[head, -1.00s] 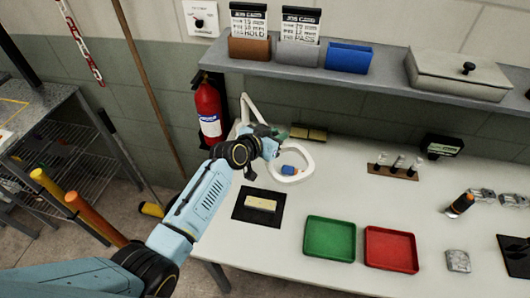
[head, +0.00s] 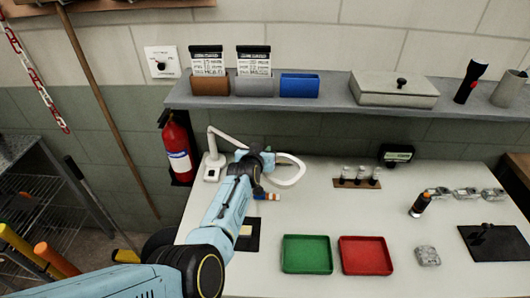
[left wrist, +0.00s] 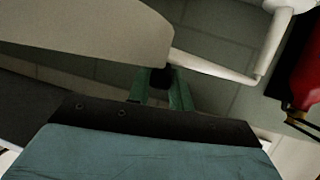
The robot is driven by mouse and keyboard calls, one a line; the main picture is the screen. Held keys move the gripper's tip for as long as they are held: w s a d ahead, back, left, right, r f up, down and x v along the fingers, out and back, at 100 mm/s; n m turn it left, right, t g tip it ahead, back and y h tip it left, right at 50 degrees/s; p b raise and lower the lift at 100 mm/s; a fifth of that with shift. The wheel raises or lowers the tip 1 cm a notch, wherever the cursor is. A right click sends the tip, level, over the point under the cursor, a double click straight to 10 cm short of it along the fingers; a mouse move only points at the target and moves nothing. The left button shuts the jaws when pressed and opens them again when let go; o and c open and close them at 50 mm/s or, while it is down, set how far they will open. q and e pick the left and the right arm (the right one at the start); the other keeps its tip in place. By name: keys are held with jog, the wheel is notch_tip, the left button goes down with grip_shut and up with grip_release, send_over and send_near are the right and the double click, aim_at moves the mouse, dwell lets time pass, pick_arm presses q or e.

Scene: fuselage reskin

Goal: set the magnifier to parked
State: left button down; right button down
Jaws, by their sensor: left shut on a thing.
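The magnifier is a white jointed arm on a base at the back left of the bench, with a white ring head (head: 291,172) reaching right. My left gripper (head: 266,160) is at the ring's left side, where the arm meets it. In the left wrist view its green fingers (left wrist: 163,92) close around a small dark knob (left wrist: 161,76) under a broad pale part, probably the magnifier's head. The magnifier's white arm (left wrist: 215,69) runs off to the right there. The gripper partly hides the joint in the head view. My right gripper is out of view.
A blue and orange item (head: 268,196) lies in front of the ring. Green (head: 306,254) and red (head: 366,255) trays sit near the front. A vial rack (head: 357,178) stands right of the ring. A fire extinguisher (head: 177,150) hangs at left; a shelf (head: 340,105) overhangs the back.

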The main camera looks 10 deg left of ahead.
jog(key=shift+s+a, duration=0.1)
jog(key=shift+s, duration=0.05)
pick_arm(q)
jog(key=c, duration=1.3)
grip_release()
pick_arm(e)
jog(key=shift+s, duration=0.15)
pick_arm(q)
jog(key=shift+s+r+p, duration=0.15)
jog(key=shift+s+p, duration=0.15)
jog(key=shift+s, duration=0.1)
jog(key=shift+p+v, duration=1.2)
jog(key=shift+v, duration=5.05)
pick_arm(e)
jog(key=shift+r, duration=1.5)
pick_arm(q)
jog(key=shift+d, duration=0.1)
